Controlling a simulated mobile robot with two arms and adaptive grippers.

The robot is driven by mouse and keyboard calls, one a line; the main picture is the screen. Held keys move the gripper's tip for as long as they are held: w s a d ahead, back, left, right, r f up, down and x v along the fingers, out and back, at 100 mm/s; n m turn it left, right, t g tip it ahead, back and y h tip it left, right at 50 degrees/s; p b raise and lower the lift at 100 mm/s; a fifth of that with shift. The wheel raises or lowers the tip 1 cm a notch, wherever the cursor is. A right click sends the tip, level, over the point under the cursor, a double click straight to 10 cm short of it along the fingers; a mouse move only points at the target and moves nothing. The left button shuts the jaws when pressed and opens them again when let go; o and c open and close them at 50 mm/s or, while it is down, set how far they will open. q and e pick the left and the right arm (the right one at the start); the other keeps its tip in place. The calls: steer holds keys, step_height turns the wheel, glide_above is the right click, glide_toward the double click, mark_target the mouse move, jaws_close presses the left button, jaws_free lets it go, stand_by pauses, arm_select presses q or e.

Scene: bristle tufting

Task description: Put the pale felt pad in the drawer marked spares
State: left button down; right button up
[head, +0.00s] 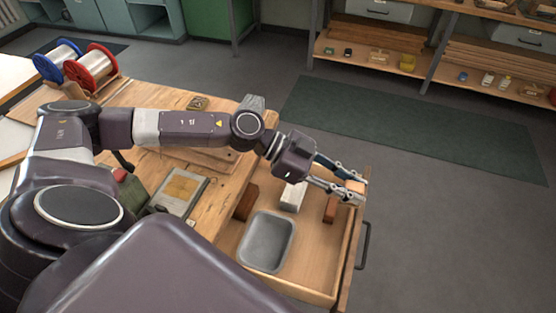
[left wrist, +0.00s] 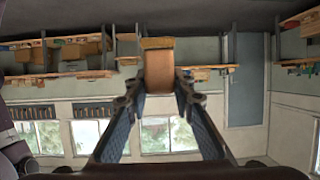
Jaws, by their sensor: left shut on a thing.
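My left gripper (head: 350,190) reaches over the far right part of an open wooden drawer (head: 313,270). It is shut on a small tan block (head: 355,186). In the left wrist view the tan block (left wrist: 158,72) sits between the two fingertips and has a yellowish, rough-edged end. I see no readable "spares" mark on the drawer. My right gripper is not in view.
The drawer also holds a grey metal tray (head: 268,241) and reddish-brown blocks (head: 246,202). Its dark handle (head: 363,246) faces right. The wooden bench (head: 225,195) carries a framed plate (head: 180,191) and two wire spools (head: 90,66). Floor right of the drawer is clear.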

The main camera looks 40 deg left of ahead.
arm_select(q)
step_height(320, 180, down, 20)
steer(key=s+a+b, duration=0.1)
steer(key=a+b, duration=0.1)
steer(key=shift+s+a+g+b, duration=0.2)
steer(key=shift+a+g+b, duration=0.1)
steer(key=shift+b, duration=0.05)
stand_by(0.3)
steer(key=shift+s+f, duration=0.1)
steer(key=shift+f, duration=0.5)
steer(key=c, duration=1.7)
jaws_free()
steer(key=shift+s, duration=0.1)
steer(key=shift+o, duration=0.2)
steer(key=r+v, duration=0.1)
steer(key=v, duration=0.7)
steer(key=shift+d+b, duration=0.25)
steer(key=shift+b, duration=0.15)
